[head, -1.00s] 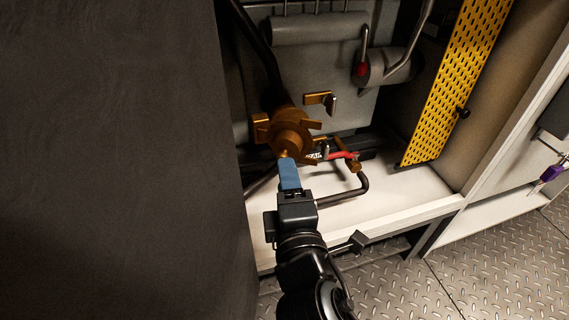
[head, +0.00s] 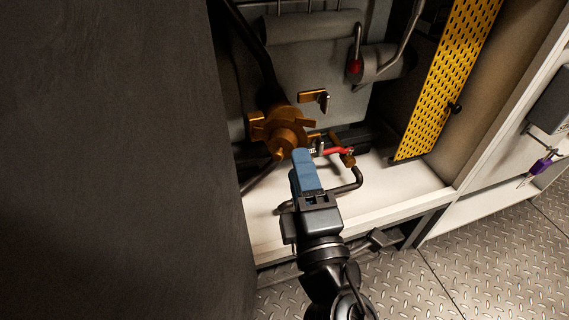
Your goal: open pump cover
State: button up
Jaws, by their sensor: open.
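The yellow perforated panel (head: 451,80), which looks like the pump cover, stands swung out at the right of the chiller frame with a black knob (head: 455,109) on it. Behind its opening is the bronze pump-like body (head: 283,131) with pipes. My gripper (head: 301,158) is at the centre, its blue fingers pointing at the bronze body, near its lower right. It holds nothing that I can see. The gap between the fingers is hard to make out from here. The gripper is well left of the yellow panel and apart from it.
A red-handled valve (head: 335,151) and a bent pipe (head: 352,184) lie just right of my gripper. A large dark panel (head: 110,160) fills the left. Keys with a purple tag (head: 541,166) hang at the right. The diamond-plate floor (head: 480,260) is clear.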

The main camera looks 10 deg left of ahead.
jog(key=r+n+y, duration=0.1)
jog(key=y, duration=0.1)
jog(key=n+g+y+p, duration=0.3)
jog(key=g, duration=0.2)
send_near(279, 159)
jog(key=b+x, duration=0.2)
jog(key=x, duration=0.6)
jog(key=shift+w, duration=0.15)
grip_shut()
